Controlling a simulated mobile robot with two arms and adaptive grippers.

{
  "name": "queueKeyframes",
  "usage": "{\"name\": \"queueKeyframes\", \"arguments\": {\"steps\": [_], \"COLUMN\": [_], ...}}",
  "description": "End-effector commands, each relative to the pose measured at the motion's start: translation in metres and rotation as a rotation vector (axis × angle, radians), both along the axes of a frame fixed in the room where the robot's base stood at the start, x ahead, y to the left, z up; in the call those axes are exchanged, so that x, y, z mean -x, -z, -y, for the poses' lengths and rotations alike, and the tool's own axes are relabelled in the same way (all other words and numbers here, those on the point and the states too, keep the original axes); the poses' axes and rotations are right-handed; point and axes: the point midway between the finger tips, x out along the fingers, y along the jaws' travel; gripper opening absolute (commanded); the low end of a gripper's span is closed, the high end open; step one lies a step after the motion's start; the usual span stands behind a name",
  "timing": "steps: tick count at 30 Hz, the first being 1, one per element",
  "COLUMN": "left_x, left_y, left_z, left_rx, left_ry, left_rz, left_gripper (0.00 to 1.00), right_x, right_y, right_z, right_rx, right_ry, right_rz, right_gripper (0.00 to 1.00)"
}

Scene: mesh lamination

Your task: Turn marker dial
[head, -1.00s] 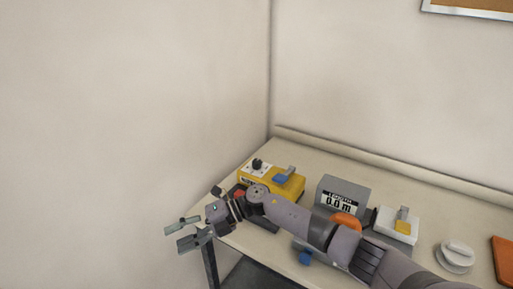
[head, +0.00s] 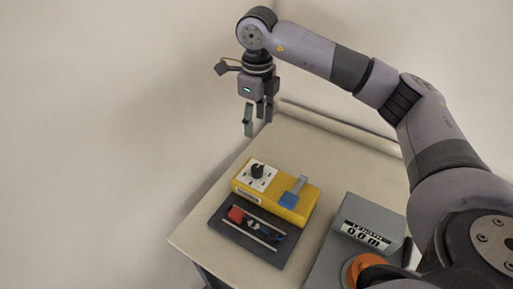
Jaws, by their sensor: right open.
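The marker is a yellow box (head: 272,201) on the table. A black dial (head: 257,170) sits on a white marked plate at its far left end. A blue-tipped lever (head: 290,199) is on its right part. My right gripper (head: 256,130) hangs above and behind the dial in the picture, fingers pointing down, apart from it. It is open and empty. My left gripper is not in view.
A dark base (head: 232,238) with a red block and rails lies in front of the yellow box. A grey length display (head: 368,222) reading 0.0 m, with an orange knob (head: 362,268), stands at right. The table (head: 330,155) is bare behind the box.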

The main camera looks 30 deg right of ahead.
Motion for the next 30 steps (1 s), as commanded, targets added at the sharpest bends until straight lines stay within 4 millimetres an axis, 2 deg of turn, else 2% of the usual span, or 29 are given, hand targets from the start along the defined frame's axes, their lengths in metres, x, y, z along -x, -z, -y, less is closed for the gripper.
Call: {"name": "queueKeyframes", "arguments": {"steps": [5, 9, 14, 21, 25, 30], "left_x": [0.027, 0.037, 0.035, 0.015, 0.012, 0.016], "left_y": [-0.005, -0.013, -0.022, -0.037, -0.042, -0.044], "left_z": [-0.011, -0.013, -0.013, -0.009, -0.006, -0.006], "left_rx": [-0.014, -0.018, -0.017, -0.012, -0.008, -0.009], "left_ry": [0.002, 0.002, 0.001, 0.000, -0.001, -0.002], "left_rz": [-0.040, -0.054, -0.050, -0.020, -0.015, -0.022], "left_gripper": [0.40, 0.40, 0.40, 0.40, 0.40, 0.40], "right_x": [0.001, 0.002, 0.002, 0.002, 0.002, 0.001], "right_y": [0.018, 0.045, 0.081, 0.131, 0.152, 0.168], "right_z": [0.002, 0.001, 0.001, 0.000, 0.001, 0.000], "right_rx": [0.009, 0.007, 0.006, 0.004, 0.005, 0.003], "right_ry": [0.001, 0.001, 0.001, 0.000, 0.001, 0.000], "right_rz": [-0.004, -0.006, -0.006, -0.006, -0.004, -0.002], "right_gripper": [0.51, 0.51, 0.51, 0.51, 0.51, 0.51]}}
